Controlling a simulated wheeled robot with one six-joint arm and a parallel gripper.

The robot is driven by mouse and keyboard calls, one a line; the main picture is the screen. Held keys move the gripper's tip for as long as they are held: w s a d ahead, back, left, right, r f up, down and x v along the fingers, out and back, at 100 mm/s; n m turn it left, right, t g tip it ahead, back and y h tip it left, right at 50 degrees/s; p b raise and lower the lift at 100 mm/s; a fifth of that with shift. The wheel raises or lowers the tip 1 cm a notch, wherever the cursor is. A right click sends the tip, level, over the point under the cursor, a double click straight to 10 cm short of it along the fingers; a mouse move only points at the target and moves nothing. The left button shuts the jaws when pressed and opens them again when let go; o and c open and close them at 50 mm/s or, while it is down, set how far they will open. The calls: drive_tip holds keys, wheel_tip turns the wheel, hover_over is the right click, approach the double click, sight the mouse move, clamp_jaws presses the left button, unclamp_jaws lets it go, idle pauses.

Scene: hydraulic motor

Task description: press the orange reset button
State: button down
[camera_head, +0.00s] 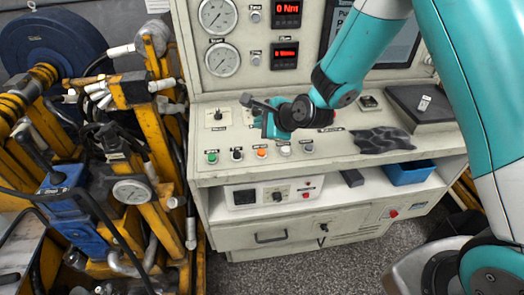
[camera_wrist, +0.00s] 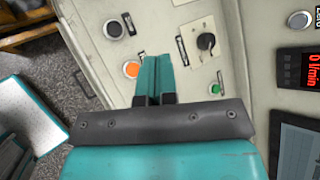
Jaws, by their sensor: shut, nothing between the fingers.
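The orange reset button (camera_head: 262,153) sits in a row of buttons on the front edge of the cream console. In the wrist view the orange button (camera_wrist: 131,69) shows just left of my shut fingers. My gripper (camera_head: 268,132) hangs above the console's sloping panel, slightly behind the button row in the head view. In the wrist view the teal fingers of my gripper (camera_wrist: 155,60) are together with nothing between them. The orange button's face is visible and partly beside the fingers. I cannot tell the exact gap between the fingertips and the panel.
A green button (camera_head: 212,157) and a black knob (camera_head: 237,154) are left of the orange one. White-topped controls (camera_head: 285,150) are to its right. A dark cloth (camera_head: 380,140) and a blue bin (camera_head: 410,172) lie farther right. Yellow hydraulic equipment (camera_head: 130,150) crowds the left.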

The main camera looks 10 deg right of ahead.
sight(261, 155)
drive_tip(key=shift+w+f+b, duration=0.2)
drive_tip(key=shift+f+b, duration=0.9)
drive_tip(key=shift+f, duration=0.35)
drive_tip(key=shift+w+f+b, duration=0.25)
drive_tip(key=shift+f+b, duration=0.85)
drive_tip(key=shift+f, duration=0.3)
drive_tip(key=shift+w+f+b, duration=0.2)
drive_tip(key=shift+f+b, duration=0.9)
drive_tip(key=shift+f, duration=0.35)
drive_tip(key=shift+f, duration=0.15)
drive_tip(key=shift+w+f+b, duration=0.1)
drive_tip(key=shift+f+b, duration=0.2)
drive_tip(key=shift+f, duration=0.35)
drive_tip(key=shift+r+p, duration=0.4)
drive_tip(key=shift+r, duration=0.4)
drive_tip(key=shift+r, duration=0.1)
drive_tip(key=r+p, duration=0.2)
drive_tip(key=s+r+p, duration=0.1)
drive_tip(key=r+p, duration=0.1)
drive_tip(key=shift+r, duration=0.35)
